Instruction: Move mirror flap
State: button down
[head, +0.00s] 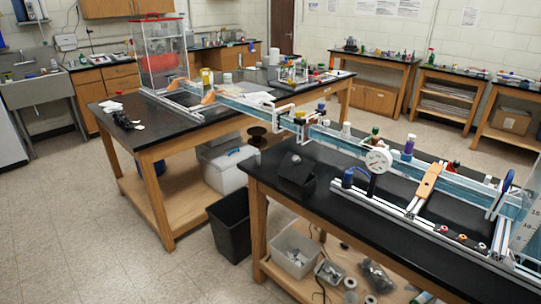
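I cannot pick out a mirror flap for certain in the head view. A long aluminium extrusion frame (392,203) with a blue-sided channel (340,142) runs across two black-topped benches. A black angular box (296,180) sits near the left end of the front bench, beside the frame. A white round dial (378,160) stands upright on the frame, and a tan plate (427,181) lies across it. A blue oval piece (507,181) stands upright towards the right end. My gripper is not in view.
The front bench (330,210) fills the right side. A second bench (150,131) stands behind it, with a clear red-topped tank (162,55). A black bin (231,226) stands on the floor between them. The floor (110,255) at the front left is clear.

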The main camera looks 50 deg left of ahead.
aim_at(296, 168)
jog(key=u, duration=0.05)
jog(key=k, duration=0.15)
jog(key=u, duration=0.9)
